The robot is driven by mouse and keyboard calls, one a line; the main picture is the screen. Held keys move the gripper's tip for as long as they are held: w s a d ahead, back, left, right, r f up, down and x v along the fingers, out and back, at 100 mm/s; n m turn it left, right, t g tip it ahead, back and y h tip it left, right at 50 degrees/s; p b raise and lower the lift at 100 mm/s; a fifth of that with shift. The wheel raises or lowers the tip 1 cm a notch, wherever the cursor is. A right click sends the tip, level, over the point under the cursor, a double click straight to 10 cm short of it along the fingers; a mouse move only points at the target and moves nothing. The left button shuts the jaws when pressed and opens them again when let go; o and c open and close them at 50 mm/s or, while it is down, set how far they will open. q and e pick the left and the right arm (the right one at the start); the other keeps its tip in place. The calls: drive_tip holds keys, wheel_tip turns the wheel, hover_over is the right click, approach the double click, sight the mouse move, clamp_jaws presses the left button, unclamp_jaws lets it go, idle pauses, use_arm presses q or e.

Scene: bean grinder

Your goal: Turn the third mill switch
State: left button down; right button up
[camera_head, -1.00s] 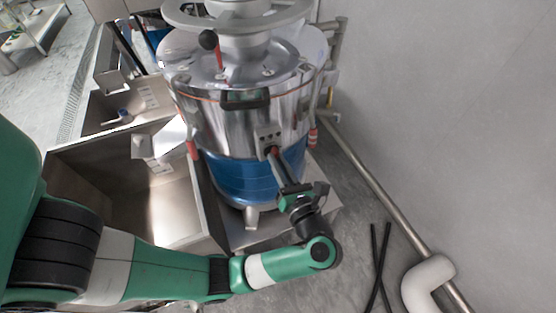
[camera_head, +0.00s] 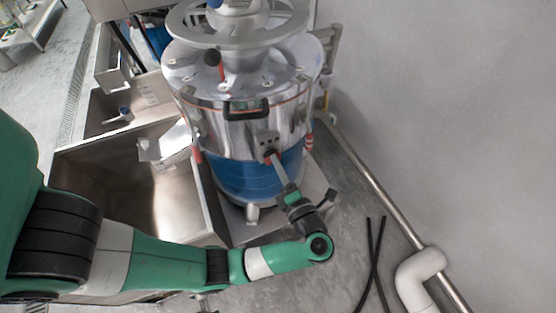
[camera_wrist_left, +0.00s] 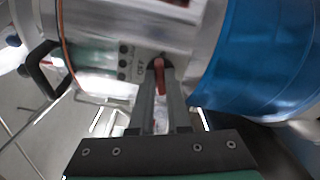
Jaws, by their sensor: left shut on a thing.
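The mill (camera_head: 230,125) is a round steel machine with a blue band (camera_head: 255,180) low on its side. A small switch panel (camera_head: 268,143) sits on its front, and it also shows in the left wrist view (camera_wrist_left: 124,62). My left gripper (camera_head: 271,158) reaches up to this panel from below. In the left wrist view its fingers (camera_wrist_left: 160,80) are closed around the red switch handle (camera_wrist_left: 159,72), which stands close to upright with a slight tilt. The fingers hide part of the handle. My right gripper is not in view.
An open steel sink or bin (camera_head: 130,185) stands left of the mill. A grey wall (camera_head: 450,110) with a metal pipe (camera_head: 375,190) along its foot is on the right. Black rods (camera_head: 370,265) and a white pipe elbow (camera_head: 415,275) lie near the lower right.

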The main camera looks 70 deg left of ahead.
use_arm(q)
drive_tip(key=shift+m+p, duration=0.95)
drive_tip(key=shift+m, duration=0.75)
drive_tip(key=c, duration=0.9)
unclamp_jaws()
drive_tip(key=shift+d, duration=0.1)
drive_tip(key=d+b, duration=0.3)
drive_tip(key=b, duration=0.2)
drive_tip(key=d+b, duration=0.4)
drive_tip(key=b, duration=0.2)
drive_tip(key=d+b, duration=0.4)
drive_tip(key=b, duration=0.2)
drive_tip(key=shift+w+d, duration=0.2)
drive_tip(key=shift+w, duration=0.1)
